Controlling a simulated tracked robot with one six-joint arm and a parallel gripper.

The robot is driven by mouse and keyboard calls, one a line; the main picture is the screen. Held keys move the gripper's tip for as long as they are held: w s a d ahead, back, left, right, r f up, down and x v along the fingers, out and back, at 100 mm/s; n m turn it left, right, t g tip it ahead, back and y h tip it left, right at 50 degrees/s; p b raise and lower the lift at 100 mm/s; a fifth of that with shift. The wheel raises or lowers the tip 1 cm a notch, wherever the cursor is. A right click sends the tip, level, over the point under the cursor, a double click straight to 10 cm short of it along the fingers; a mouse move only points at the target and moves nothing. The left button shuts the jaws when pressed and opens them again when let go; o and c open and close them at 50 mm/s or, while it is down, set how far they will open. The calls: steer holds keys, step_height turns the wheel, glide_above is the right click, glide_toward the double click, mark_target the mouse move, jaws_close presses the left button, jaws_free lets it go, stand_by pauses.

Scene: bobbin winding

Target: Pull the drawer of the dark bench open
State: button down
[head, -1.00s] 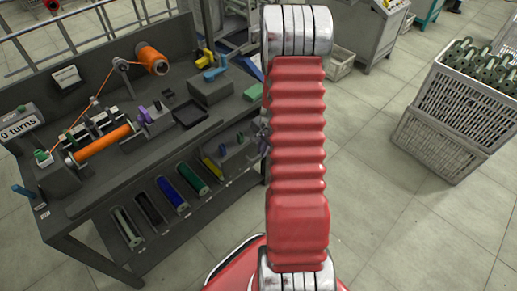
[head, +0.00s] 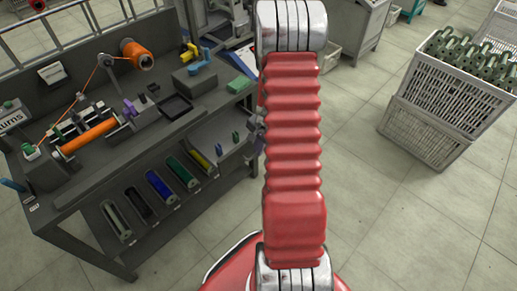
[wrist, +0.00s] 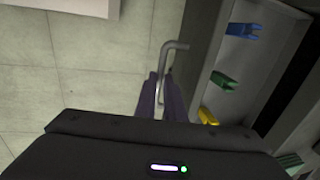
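The dark bench (head: 150,128) stands at the left of the head view. Its drawer (head: 232,157) sticks out open at the bench's right end. The wrist view shows the drawer's pale inside (wrist: 262,57), with a blue piece (wrist: 245,29), a green piece (wrist: 225,81) and a yellow piece (wrist: 207,116) in it. A grey bar handle (wrist: 173,46) is on the drawer's front side. My gripper (wrist: 160,98) has its two dark fingers closed about the handle, one on each side. In the head view my red arm hides most of the gripper.
Orange bobbins and winding parts stand on the bench top. Coloured spools (head: 160,187) lie on the lower shelf. Stacked grey crates (head: 428,132) with green parts stand at the right. Floor (head: 380,220) is clear between the crates and my arm.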

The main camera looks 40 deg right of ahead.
steer(key=c, duration=1.8)
jaws_free()
steer(key=shift+c, duration=0.2)
step_height(320, 180, up, 14)
steer(key=s, duration=0.2)
steer(key=shift+s+f, duration=0.2)
steer(key=shift+f, duration=0.05)
steer(key=s+a+r+n+t, duration=0.1)
steer(key=s+a+r+n, duration=0.2)
steer(key=a+r+n, duration=0.3)
steer(key=s+a+r+n+t, duration=0.1)
steer(key=s+a+r+n, duration=0.3)
steer(key=a+r, duration=0.5)
steer(key=s+a+r+n+t, duration=0.1)
steer(key=s+a+r+n, duration=0.3)
steer(key=a, duration=1.3)
step_height(320, 180, up, 4)
steer(key=n, duration=0.3)
steer(key=shift+a+r+n, duration=0.2)
steer(key=shift+a+n, duration=0.05)
steer(key=shift+n, duration=0.05)
